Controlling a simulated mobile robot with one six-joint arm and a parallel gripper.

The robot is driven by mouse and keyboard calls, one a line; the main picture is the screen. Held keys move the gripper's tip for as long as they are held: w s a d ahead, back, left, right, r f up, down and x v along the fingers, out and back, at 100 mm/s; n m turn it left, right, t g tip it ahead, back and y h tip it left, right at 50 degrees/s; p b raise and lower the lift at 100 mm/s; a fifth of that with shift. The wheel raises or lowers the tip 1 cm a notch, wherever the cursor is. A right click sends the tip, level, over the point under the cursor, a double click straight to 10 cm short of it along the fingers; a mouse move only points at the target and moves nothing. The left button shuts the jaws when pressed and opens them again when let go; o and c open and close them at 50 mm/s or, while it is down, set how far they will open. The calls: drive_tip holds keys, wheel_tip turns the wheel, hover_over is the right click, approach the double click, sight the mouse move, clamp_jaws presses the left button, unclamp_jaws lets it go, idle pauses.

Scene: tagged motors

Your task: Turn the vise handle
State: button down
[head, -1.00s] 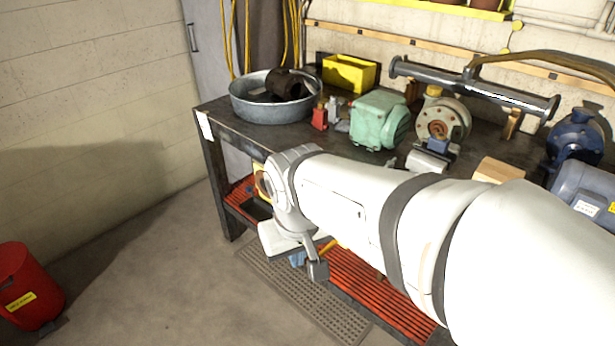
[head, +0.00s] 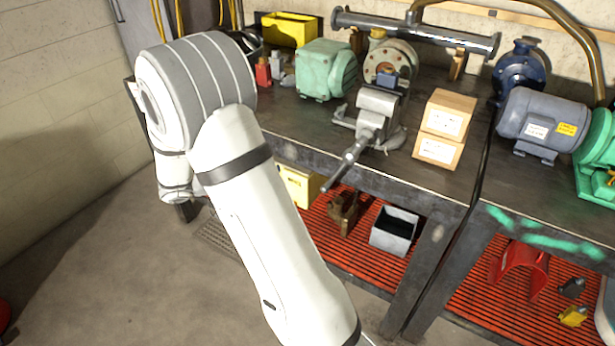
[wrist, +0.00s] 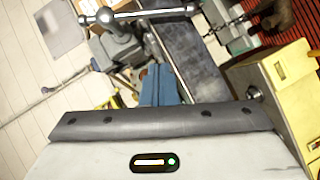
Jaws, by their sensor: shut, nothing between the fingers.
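The grey vise (head: 378,112) stands on the dark workbench near its front edge in the head view. Its bar handle (head: 347,163) slants down and out past that edge. In the wrist view the vise (wrist: 118,47) is at the upper left, and its handle (wrist: 150,15), a metal bar with rounded ends, crosses the top of the picture. My gripper (wrist: 159,72) shows as blue fingers at the middle of the wrist view, shut and empty. The fingers appear apart from the handle, which lies above them in the picture. In the head view my arm hides the gripper.
The workbench (head: 300,155) also holds a green motor (head: 326,68), stacked boxes (head: 444,128) and a blue-grey motor (head: 540,118). Open floor lies left of the bench.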

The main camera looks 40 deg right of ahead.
drive_tip(key=s+f+p+x, duration=0.1)
drive_tip(key=s+x, duration=0.1)
drive_tip(key=x, duration=1)
drive_tip(key=shift+s+p, duration=0.3)
drive_tip(key=shift+s, duration=0.1)
drive_tip(key=shift+f, duration=0.15)
